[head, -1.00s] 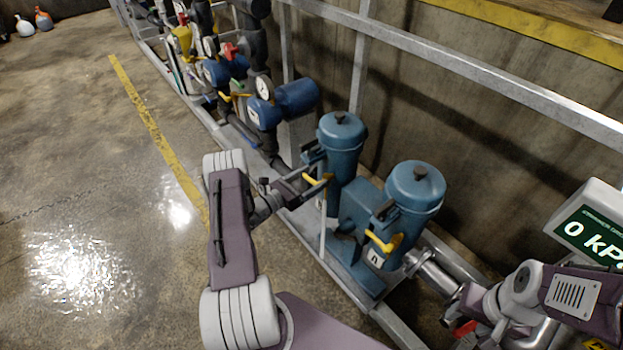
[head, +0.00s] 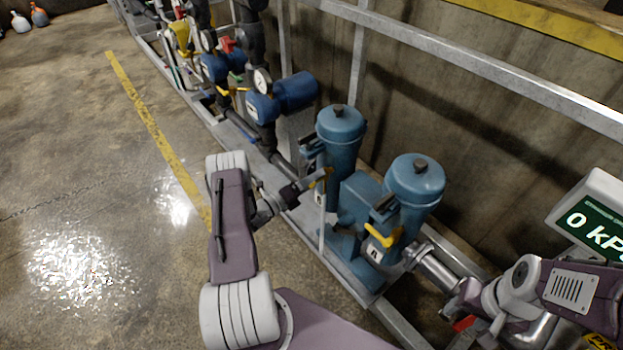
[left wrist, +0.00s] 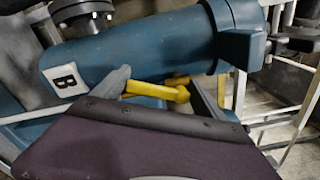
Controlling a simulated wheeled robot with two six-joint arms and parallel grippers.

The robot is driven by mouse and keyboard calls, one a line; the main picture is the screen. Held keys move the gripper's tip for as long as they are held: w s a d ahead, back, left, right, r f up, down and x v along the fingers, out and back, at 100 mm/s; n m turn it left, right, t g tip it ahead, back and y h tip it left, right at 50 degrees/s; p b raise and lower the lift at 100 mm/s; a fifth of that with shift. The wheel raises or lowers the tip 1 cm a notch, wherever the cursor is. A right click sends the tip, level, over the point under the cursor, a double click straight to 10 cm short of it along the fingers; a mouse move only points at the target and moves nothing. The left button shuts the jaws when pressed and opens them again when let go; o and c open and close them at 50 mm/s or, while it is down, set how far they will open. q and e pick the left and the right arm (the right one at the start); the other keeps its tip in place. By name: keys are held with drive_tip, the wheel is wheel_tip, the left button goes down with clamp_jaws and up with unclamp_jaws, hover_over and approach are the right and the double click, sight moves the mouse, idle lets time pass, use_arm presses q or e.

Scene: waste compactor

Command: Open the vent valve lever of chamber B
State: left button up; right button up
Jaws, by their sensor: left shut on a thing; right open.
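Chamber B is the farther teal cylinder (head: 340,140) in the head view. Its white "B" label shows in the left wrist view (left wrist: 66,80). Its yellow vent lever (head: 325,175) sits on the side facing me and also shows in the left wrist view (left wrist: 150,90). My left gripper (head: 314,184) is shut on this lever, whose yellow bar lies between the fingers in the left wrist view (left wrist: 165,93). The fingers partly hide the lever in the head view. My right gripper (head: 462,304) is open at the lower right, away from chamber B, and partly hard to make out.
The nearer teal chamber (head: 413,190) has its own yellow lever (head: 382,237). A display (head: 590,225) at the right reads 0 kPa. A metal rail (head: 470,70) runs behind the chambers. Blue pumps (head: 285,95) and pipes stand farther back.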

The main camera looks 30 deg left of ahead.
use_arm(q)
drive_tip(key=n, duration=0.3)
drive_tip(key=d+n, duration=0.1)
drive_tip(key=n, duration=0.1)
drive_tip(key=shift+s+d+f, duration=0.1)
drive_tip(key=shift+s+f, duration=0.2)
drive_tip(key=shift+f, duration=0.1)
drive_tip(key=shift+n, duration=0.3)
drive_tip(key=o, duration=2)
drive_tip(key=p+v, duration=0.1)
drive_tip(key=v, duration=0.8)
